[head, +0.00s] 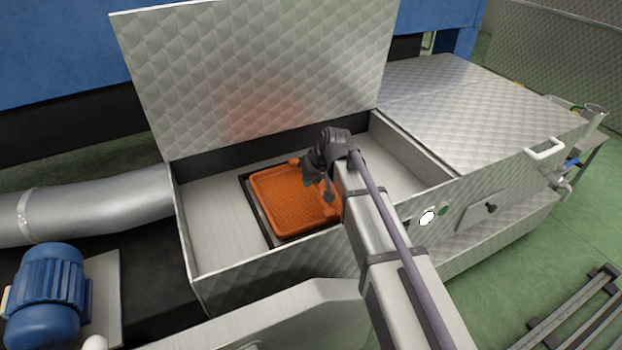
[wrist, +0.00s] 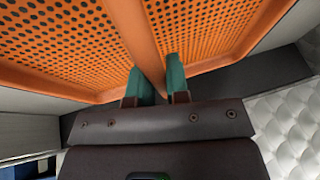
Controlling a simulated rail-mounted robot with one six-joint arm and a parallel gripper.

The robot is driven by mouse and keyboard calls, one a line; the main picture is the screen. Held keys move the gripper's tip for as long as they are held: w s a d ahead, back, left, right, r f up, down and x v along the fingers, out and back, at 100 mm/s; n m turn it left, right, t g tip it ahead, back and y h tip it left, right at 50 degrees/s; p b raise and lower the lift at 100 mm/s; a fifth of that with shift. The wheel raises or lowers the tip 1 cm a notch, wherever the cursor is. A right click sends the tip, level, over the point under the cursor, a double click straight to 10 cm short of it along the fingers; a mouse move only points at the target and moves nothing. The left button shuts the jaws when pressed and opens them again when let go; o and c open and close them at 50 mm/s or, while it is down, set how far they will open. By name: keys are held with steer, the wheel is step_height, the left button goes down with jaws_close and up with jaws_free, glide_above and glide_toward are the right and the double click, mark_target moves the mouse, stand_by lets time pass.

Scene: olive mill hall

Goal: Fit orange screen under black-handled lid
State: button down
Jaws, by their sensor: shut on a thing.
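The orange perforated screen (head: 285,205) is inside the open metal box, over a black-edged frame (head: 262,222) that shows along its left and near sides. I cannot tell whether it rests in the frame or hangs just above it. My gripper has its teal fingers (wrist: 159,78) shut on the screen's raised middle rib in the wrist view. In the head view my wrist and arm cover the screen's right side. A quilted metal lid (head: 250,70) stands open behind the box. No black handle shows on its visible face.
A closed quilted cover with a white handle (head: 545,149) lies to the right. The box's front wall (head: 275,268) and right wall (head: 415,150) bound the bay. A black knob (head: 491,208) is on the front panel. A blue motor (head: 47,295) and silver duct (head: 90,208) stand left.

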steer(key=c, duration=1)
jaws_free()
steer(key=shift+c, duration=0.2)
steer(key=p+v, duration=0.9)
steer(key=v, duration=0.1)
steer(key=shift+d+r+p, duration=0.15)
steer(key=shift+r+p, duration=0.2)
steer(key=shift+p, duration=0.05)
steer(key=shift+s, duration=0.15)
steer(key=s+d+m+g+h+p, duration=0.1)
steer(key=s+d+m+g+h, duration=0.3)
steer(key=s+d, duration=1.4)
step_height(320, 180, up, 27)
steer(key=s+a+m+t+p, duration=0.1)
steer(key=a+p, duration=0.1)
steer(key=p, duration=2.5)
steer(key=shift+s+p, duration=0.3)
steer(key=shift+p, duration=0.05)
